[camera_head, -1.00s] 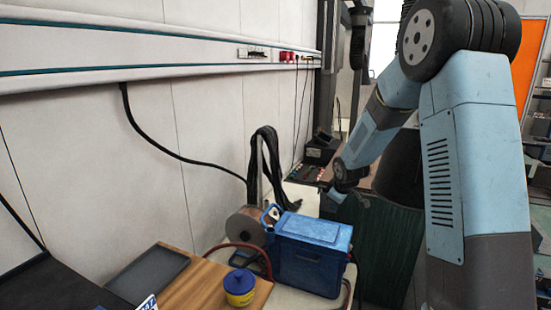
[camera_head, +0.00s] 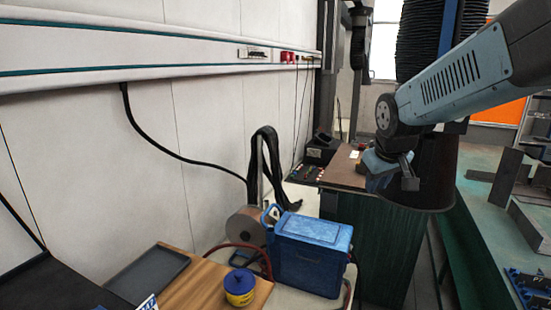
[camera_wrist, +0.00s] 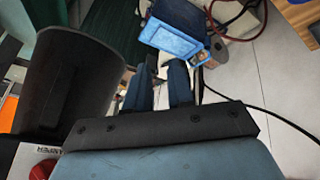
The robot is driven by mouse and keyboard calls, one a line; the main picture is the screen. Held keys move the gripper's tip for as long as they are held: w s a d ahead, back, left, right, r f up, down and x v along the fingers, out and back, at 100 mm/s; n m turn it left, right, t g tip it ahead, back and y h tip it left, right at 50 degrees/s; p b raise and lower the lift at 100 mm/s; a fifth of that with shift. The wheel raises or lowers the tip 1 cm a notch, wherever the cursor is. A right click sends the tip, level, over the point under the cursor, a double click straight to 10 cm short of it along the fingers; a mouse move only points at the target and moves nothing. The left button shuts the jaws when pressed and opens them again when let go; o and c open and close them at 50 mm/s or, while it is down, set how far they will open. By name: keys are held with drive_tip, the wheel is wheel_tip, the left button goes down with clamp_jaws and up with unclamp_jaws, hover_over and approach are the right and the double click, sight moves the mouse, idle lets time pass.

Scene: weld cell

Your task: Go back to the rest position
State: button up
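My gripper (camera_head: 396,176) hangs at the end of my arm, in front of the brown bench top and beside the dark curved shell, in the head view. In the wrist view its two blue fingers (camera_wrist: 160,76) stand apart with nothing between them. In the head view the gripper is to the right of the blue box (camera_head: 312,250), well clear of it. The box also shows ahead of the fingers in the wrist view (camera_wrist: 175,40). The fingertips are hard to make out in the head view.
A dark curved shell (camera_head: 437,165) stands close to my gripper, above a dark green ribbed side (camera_head: 375,240). A yellow-blue tin (camera_head: 240,288) and a grey tray (camera_head: 150,273) are at front left. A copper-coloured spool (camera_head: 245,226) sits beside the blue box. Floor shows at right.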

drive_tip(key=s+r+m, duration=0.2)
drive_tip(key=s+m, duration=0.1)
drive_tip(key=s, duration=1.3)
drive_tip(key=shift+s+a+y, duration=0.2)
drive_tip(key=shift+s+y, duration=0.2)
